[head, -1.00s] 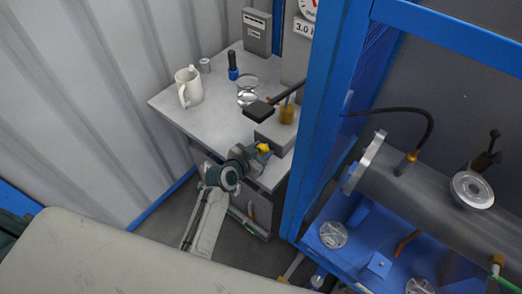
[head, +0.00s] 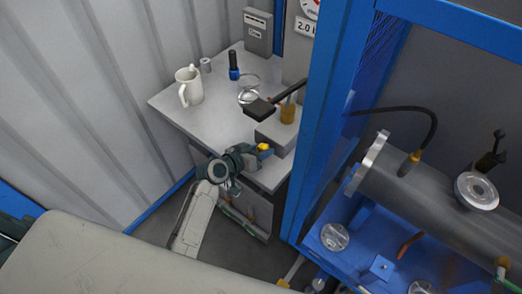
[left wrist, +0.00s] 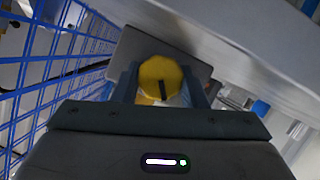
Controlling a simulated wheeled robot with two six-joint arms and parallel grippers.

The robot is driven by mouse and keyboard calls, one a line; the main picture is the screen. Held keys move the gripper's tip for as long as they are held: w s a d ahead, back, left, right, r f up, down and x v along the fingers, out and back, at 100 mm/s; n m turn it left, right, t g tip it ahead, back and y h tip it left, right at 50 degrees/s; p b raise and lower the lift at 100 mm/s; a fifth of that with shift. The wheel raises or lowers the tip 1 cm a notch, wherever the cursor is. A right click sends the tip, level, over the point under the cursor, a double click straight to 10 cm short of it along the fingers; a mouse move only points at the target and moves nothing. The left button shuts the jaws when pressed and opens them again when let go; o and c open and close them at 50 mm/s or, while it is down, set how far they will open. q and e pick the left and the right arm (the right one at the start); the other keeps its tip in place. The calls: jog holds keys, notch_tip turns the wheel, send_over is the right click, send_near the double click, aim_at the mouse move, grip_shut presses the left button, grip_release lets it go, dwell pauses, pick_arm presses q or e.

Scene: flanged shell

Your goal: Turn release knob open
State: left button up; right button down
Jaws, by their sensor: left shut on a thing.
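The yellow release knob (head: 263,147) sits at the front of a small grey box (head: 284,139) on the table's front edge. My left gripper (head: 265,151) comes in from below left and is shut on the knob. In the left wrist view the round yellow knob (left wrist: 160,76) lies between the two fingers of the left gripper (left wrist: 160,88), and a dark mark shows on its face. How far the knob is turned I cannot tell. My right gripper is not in view.
A blue frame post (head: 325,110) and a flanged grey cylinder (head: 425,185) are to the right.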

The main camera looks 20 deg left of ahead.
pick_arm(q)
jog(key=o, duration=1)
jog(key=shift+c, duration=0.2)
jog(key=b+v, duration=0.2)
jog(key=v, duration=0.8)
jog(key=shift+s+r, duration=0.15)
jog(key=shift+s, duration=0.2)
jog(key=shift+a, duration=0.15)
